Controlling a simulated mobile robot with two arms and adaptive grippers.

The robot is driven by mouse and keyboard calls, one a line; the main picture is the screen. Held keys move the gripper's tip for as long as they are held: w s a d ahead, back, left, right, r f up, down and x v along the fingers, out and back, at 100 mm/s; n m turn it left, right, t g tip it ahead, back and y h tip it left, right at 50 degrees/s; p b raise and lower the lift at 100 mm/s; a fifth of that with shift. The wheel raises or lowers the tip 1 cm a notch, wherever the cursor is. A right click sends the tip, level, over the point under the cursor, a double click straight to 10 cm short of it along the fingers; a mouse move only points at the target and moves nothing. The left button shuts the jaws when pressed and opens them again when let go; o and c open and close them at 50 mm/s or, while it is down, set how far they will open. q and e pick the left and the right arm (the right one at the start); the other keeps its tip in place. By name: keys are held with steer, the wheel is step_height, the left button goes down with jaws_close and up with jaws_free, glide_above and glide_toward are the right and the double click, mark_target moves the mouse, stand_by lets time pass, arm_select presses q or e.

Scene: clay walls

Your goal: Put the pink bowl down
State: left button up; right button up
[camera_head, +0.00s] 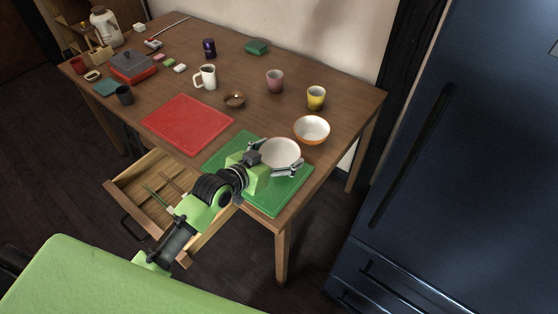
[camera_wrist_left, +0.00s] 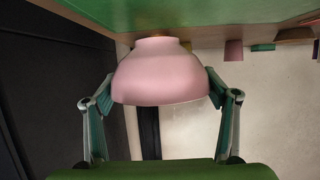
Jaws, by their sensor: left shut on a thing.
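The pink bowl (camera_head: 281,151) shows its pale inside in the head view, over the far part of the green board (camera_head: 273,205) near the table's front right corner. My left gripper (camera_head: 276,160) is shut on the bowl, with one finger on each side of it. In the left wrist view, which looks upside down, the pink outside of the bowl (camera_wrist_left: 160,78) sits between the two fingers, its base close to the green surface. I cannot tell whether the base touches the board. My right gripper is not in view.
An orange and white bowl (camera_head: 312,129) stands just behind the pink bowl. A yellow cup (camera_head: 316,98) and a pink cup (camera_head: 275,81) stand farther back. A red board (camera_head: 188,123) lies to the left. An open drawer (camera_head: 150,190) sticks out below the table's front edge.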

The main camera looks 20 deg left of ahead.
mark_target(279, 161)
arm_select(q)
steer(key=shift+f, duration=1.5)
steer(key=shift+f, duration=0.15)
steer(key=o, duration=1.2)
steer(key=shift+o, duration=0.2)
steer(key=shift+s+r, duration=0.1)
steer(key=shift+r, duration=0.1)
steer(key=v, duration=1.2)
